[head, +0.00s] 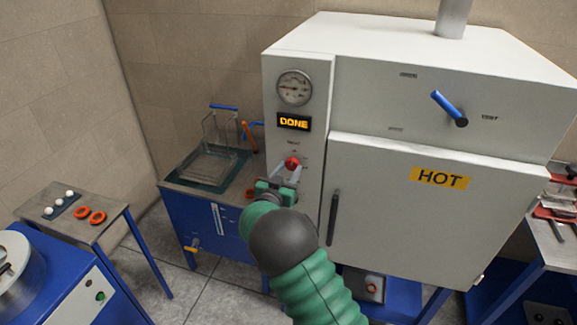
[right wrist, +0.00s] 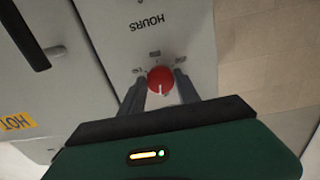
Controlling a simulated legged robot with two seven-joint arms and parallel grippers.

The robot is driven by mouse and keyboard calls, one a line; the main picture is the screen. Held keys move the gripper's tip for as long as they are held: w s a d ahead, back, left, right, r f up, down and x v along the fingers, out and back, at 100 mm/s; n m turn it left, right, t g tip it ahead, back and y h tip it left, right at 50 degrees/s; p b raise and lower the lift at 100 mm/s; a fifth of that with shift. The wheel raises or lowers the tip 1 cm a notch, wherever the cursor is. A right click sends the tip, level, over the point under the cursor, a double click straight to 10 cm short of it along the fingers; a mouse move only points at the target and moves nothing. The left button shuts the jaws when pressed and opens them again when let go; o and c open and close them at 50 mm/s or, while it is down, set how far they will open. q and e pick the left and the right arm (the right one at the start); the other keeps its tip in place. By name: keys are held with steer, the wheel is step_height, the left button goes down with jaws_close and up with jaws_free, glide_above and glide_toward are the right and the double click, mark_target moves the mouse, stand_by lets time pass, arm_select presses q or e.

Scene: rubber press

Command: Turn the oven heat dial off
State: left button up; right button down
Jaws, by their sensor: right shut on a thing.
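The oven (head: 445,95) is a large white cabinet with a yellow HOT label on its door and a display reading DONE. Its red heat dial (head: 292,163) sits on the narrow front panel below the display. My right gripper (head: 286,178) reaches up to this dial and is shut on it. In the right wrist view the red dial (right wrist: 160,80) sits between the two grey fingers, its white pointer mark facing the gripper. The small marks around the dial are too blurred to read. My left gripper is not in view.
A black door handle (head: 333,217) stands just right of my right arm. A blue lever (head: 449,107) sticks out above the door. A blue bath with a wire rack (head: 208,165) stands left. A side table (head: 75,215) holds orange rings and white balls.

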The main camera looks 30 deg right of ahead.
steer(key=shift+a+f+n+p, duration=0.15)
steer(key=shift+n+p, duration=0.1)
steer(key=shift+n, duration=0.4)
steer(key=shift+d+f+n+p, duration=0.15)
steer(key=shift+n+p, duration=0.1)
steer(key=shift+n, duration=0.4)
steer(key=c, duration=1.1)
jaws_free()
steer(key=shift+o, duration=1.1)
steer(key=shift+w+r, duration=0.1)
steer(key=b+v, duration=0.4)
steer(key=v, duration=1.3)
